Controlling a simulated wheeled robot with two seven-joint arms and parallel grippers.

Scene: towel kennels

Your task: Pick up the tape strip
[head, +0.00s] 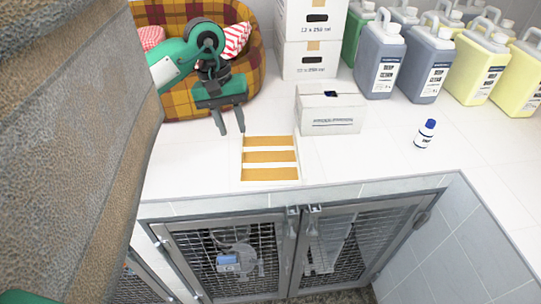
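Three orange-brown tape strips (269,157) lie side by side on a white backing near the front edge of the white tiled counter (200,165). I cannot tell which one the task means. My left gripper (229,132) comes in from the upper left, with its fingers pointing down. It is a little to the left of and behind the strips. Its two dark fingers are apart with nothing visible between them. How high they are above the counter is hard to tell. My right gripper is not in view.
A white carton (330,114) with a small dark item on top stands behind the strips. A plaid pet bed (185,103), stacked boxes (309,60) and several jugs (426,62) stand farther back. A small bottle (425,134) is at right. Mesh kennel doors (295,255) are below. A brown rough surface (70,120) blocks the left.

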